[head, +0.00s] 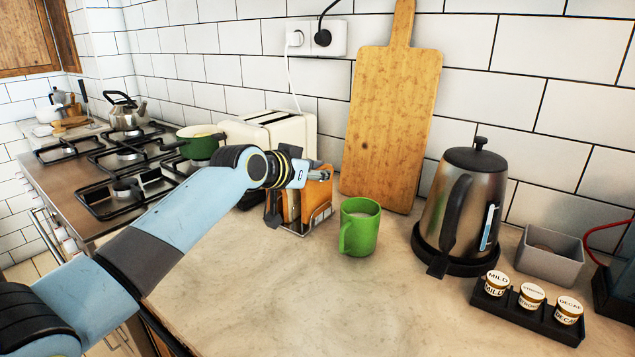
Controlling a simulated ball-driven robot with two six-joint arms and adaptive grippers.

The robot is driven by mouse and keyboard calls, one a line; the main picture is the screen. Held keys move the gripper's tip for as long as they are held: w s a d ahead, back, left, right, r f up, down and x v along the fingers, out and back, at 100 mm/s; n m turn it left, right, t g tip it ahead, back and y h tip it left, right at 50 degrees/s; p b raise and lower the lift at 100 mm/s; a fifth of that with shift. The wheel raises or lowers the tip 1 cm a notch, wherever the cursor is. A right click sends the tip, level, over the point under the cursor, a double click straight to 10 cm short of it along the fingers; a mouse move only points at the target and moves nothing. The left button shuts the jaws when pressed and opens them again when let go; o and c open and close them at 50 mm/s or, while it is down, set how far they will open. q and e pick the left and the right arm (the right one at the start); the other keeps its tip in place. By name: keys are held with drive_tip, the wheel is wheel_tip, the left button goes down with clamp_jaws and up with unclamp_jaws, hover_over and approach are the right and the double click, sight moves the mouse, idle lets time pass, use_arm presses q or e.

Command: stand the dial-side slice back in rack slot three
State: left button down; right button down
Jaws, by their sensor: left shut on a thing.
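My left gripper (320,174) reaches in from the left and is over the wire toast rack (300,230) on the counter. It is shut on a brown slice of toast (317,190), which shows just below the fingers. The slice looks upright, among the rack's wires. I cannot tell which slot it is over or in, or whether it touches the rack's base. Another slice (291,207) stands in the rack to its left. The cream toaster (268,130) is behind my wrist, and my arm hides part of its front and any dial. My right gripper is out of view.
A green mug (359,228) stands close to the right of the rack. A cutting board (391,120) leans on the wall behind. A kettle (462,205), grey bin (550,255) and pod tray (526,311) are at right. The front counter is clear.

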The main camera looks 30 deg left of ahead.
use_arm(q)
drive_tip(key=shift+f, duration=0.85)
drive_tip(key=shift+f, duration=0.1)
drive_tip(key=c, duration=1.6)
unclamp_jaws()
drive_tip(key=shift+r, duration=0.2)
drive_tip(key=p+v, duration=0.1)
drive_tip(key=v, duration=1.1)
drive_tip(key=shift+f, duration=0.15)
drive_tip(key=shift+s, duration=0.1)
